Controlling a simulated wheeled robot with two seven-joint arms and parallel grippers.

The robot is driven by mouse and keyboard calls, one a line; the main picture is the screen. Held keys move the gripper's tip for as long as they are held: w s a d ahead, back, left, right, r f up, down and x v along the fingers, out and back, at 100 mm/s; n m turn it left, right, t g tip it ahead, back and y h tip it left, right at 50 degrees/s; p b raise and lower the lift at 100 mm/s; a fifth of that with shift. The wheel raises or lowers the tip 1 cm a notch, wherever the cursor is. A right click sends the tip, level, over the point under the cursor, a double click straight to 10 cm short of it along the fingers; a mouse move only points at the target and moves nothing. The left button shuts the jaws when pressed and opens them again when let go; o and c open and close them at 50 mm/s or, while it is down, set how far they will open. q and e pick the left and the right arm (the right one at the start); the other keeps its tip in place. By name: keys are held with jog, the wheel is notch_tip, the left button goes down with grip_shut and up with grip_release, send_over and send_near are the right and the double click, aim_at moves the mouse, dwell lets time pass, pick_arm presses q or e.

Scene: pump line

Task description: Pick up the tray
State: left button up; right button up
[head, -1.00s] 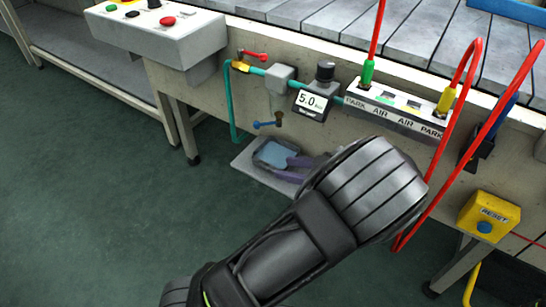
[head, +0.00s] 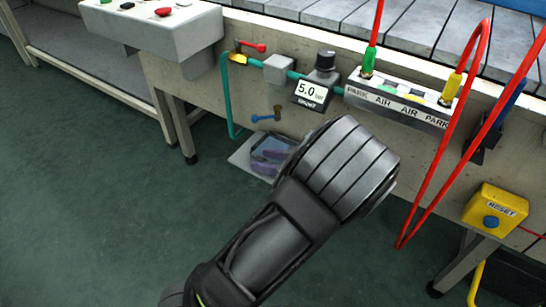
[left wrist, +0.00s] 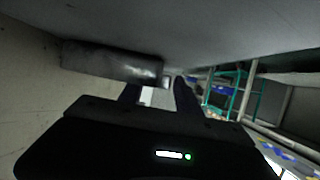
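A flat light-grey tray (head: 238,157) lies low down under the front of the line in the head view, with a bluish pane and purple pieces (head: 268,156) on it. Its right part is hidden behind my left wrist. My left arm reaches toward it from the bottom, and the fingers are hidden behind the wrist in the head view. In the left wrist view the left gripper (left wrist: 158,95) has its two dark fingers apart, with no object clearly held between them. A grey cylinder (left wrist: 112,62), which I cannot identify, lies beyond the left finger. My right gripper is not in view.
Above the tray are a blue-handled valve (head: 264,118), a grey block (head: 278,69), a 5.0 gauge (head: 311,93) and an air manifold (head: 398,103). Red hoses (head: 436,165) hang at the right near the yellow reset box (head: 495,210). Open green floor lies at the left.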

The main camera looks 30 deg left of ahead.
pick_arm(q)
jog(key=shift+a, duration=0.1)
jog(key=shift+c, duration=0.3)
grip_shut()
dwell(0.4)
dwell(0.4)
